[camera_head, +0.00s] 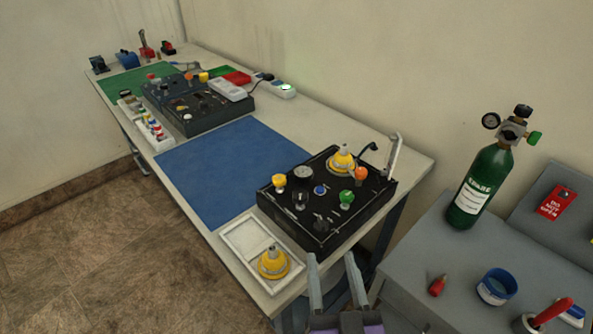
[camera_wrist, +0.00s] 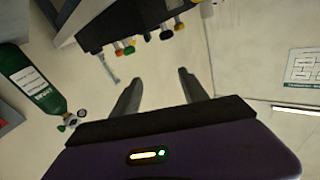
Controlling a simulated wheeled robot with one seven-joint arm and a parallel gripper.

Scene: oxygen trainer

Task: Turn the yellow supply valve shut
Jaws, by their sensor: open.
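A black trainer box (camera_head: 330,205) stands on the near right end of the long table. A yellow knob (camera_head: 279,181), which looks like the supply valve, stands at its left edge. A green knob (camera_head: 346,197) and an orange knob (camera_head: 361,174) stand on its right side. My gripper (camera_head: 332,268) is open and empty at the bottom of the head view, in front of the box and apart from it. In the wrist view, the open gripper (camera_wrist: 160,80) has nothing between its fingers. Small coloured knobs show on the dark box (camera_wrist: 135,22) there, but which is the valve I cannot tell.
A white tray (camera_head: 242,236) with a yellow dome piece (camera_head: 273,263) lies left of my gripper. A green cylinder (camera_head: 480,185) stands on a grey cabinet (camera_head: 430,240) at the right. A blue mat (camera_head: 215,165) is clear. Another dark panel box (camera_head: 205,108) stands farther back.

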